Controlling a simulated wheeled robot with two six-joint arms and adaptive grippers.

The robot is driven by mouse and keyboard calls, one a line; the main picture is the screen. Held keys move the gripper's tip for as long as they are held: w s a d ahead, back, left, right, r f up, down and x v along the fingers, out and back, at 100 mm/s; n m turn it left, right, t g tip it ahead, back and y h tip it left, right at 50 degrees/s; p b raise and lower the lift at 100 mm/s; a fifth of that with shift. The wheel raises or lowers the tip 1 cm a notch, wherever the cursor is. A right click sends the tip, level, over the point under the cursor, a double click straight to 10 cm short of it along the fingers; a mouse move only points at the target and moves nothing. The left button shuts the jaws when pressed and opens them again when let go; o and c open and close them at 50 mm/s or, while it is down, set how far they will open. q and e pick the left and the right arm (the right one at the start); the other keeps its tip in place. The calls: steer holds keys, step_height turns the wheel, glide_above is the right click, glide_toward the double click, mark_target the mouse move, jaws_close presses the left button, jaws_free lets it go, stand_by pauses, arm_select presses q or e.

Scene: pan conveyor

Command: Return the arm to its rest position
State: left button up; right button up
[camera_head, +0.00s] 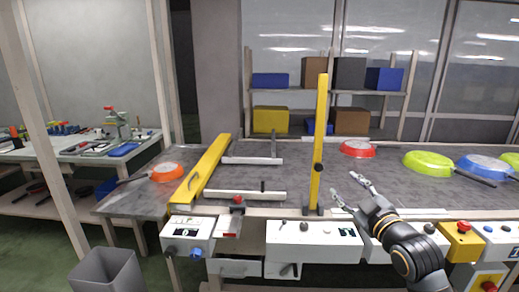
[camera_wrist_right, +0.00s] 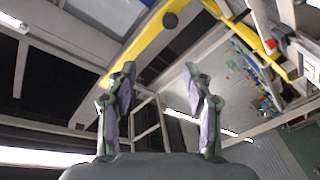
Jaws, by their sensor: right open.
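My right gripper (camera_head: 348,192) reaches in from the lower right in the head view, above the front edge of the conveyor. In the right wrist view the right gripper (camera_wrist_right: 160,100) has its two fingers spread apart with nothing between them. It is open and empty, and no pan touches it. My left gripper is not in either view.
A yellow upright post (camera_head: 319,140) stands just left of my right gripper. A slanted yellow bar (camera_head: 203,170) crosses the conveyor (camera_head: 300,172). Pans lie on it: orange (camera_head: 166,173), red (camera_head: 357,149), green (camera_head: 428,163) and blue (camera_head: 484,166). White control boxes (camera_head: 290,240) line the front.

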steer(key=s+f+m+g+h, duration=0.15)
steer(key=s+f+g, duration=0.35)
steer(key=f, duration=0.7)
steer(key=s+f+m+g+h, duration=0.1)
steer(key=s+f+m+g, duration=0.15)
steer(key=s+f, duration=0.6)
steer(key=s+d+f+m+g+h, duration=0.15)
steer(key=s+f+m+g, duration=0.5)
steer(key=s+f, duration=1)
steer(key=s+d+f+g, duration=0.15)
steer(key=s+f, duration=0.25)
steer(key=f, duration=1.2)
steer(key=s+d+f+g, duration=0.1)
steer(key=s+d+f, duration=0.15)
steer(key=f, duration=1.35)
steer(key=s+f, duration=0.9)
steer(key=s, duration=0.3)
step_height(320, 180, up, 14)
steer(key=s+p, duration=0.2)
steer(key=p, duration=1.3)
steer(key=shift+s+a+r, duration=0.15)
steer(key=shift+s+r, duration=0.05)
steer(key=shift+s, duration=0.15)
